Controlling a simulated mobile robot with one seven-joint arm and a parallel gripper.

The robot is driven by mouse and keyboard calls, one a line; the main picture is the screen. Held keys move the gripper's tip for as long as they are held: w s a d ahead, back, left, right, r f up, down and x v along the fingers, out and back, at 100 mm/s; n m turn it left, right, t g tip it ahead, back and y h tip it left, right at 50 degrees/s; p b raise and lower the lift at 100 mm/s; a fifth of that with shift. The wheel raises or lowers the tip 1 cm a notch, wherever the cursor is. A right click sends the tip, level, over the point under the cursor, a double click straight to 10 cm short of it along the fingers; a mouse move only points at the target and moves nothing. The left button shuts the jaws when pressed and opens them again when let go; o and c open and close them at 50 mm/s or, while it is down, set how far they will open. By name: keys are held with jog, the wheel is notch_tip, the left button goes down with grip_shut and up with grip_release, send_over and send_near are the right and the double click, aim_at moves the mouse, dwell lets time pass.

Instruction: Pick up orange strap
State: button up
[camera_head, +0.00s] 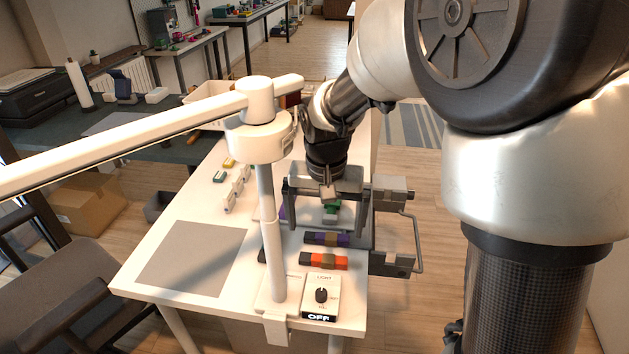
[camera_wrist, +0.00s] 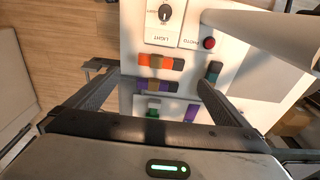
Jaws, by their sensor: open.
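The orange strap (camera_head: 339,262) lies flat on the white table, with a brown band around its middle and a dark end. It also shows in the wrist view (camera_wrist: 144,60), beyond my fingertips. A purple strap (camera_head: 314,238) of the same form lies parallel just behind it; in the wrist view it is nearer my gripper (camera_wrist: 170,87). My gripper (camera_head: 329,222) is open and empty above the table, its two fingers pointing down and spread wide, behind the orange strap in the head view. Nothing covers the orange strap.
A light switch box (camera_head: 321,292) reading OFF stands in front of the orange strap. A white lamp post (camera_head: 268,220) rises left of the straps. Green pieces (camera_head: 331,210) lie under my gripper.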

jog(key=b, duration=0.2)
send_over(324, 257)
jog(key=s, duration=0.2)
jog(key=f, duration=0.7)
jog(key=shift+w+a+f, duration=0.1)
jog(key=shift+w+f, duration=0.1)
jog(key=shift+f, duration=0.05)
jog(key=shift+w+f+b, duration=0.2)
jog(key=shift+f, duration=0.7)
jog(key=shift+w+f+b, duration=0.2)
jog(key=shift+w+f, duration=0.05)
jog(key=shift+f, duration=0.6)
jog(key=shift+w+f+b, duration=0.2)
jog(key=shift+f, duration=0.7)
jog(key=shift+c, duration=0.3)
jog(key=c, duration=0.7)
